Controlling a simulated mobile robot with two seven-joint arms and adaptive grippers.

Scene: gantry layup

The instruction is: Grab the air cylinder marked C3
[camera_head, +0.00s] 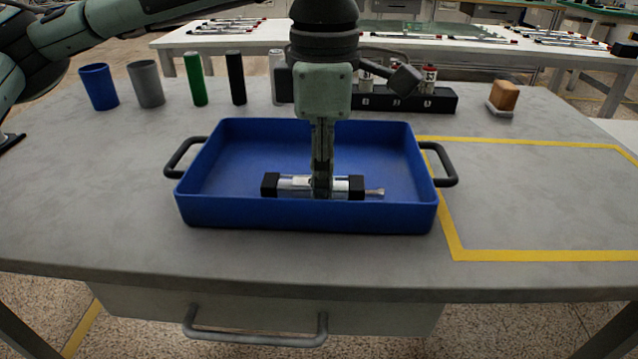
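An air cylinder (342,185) with black end caps, a silver body and a rod pointing right lies in the front part of the blue tray (305,214). A pale label shows on its body, but its marking is too small to read. My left gripper (322,190) points straight down into the tray at the cylinder's middle. One finger crosses in front of the body; the other finger is hidden, so I cannot tell whether they are closed on it. The cylinder seems to rest on the tray floor. My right gripper is not in view.
Behind the tray stand a blue cup (98,87), a grey cup (146,84), a green cylinder (195,79), a black cylinder (236,78) and a black rack (430,99). A brown block (504,95) sits back right. The yellow-taped area (540,200) is clear.

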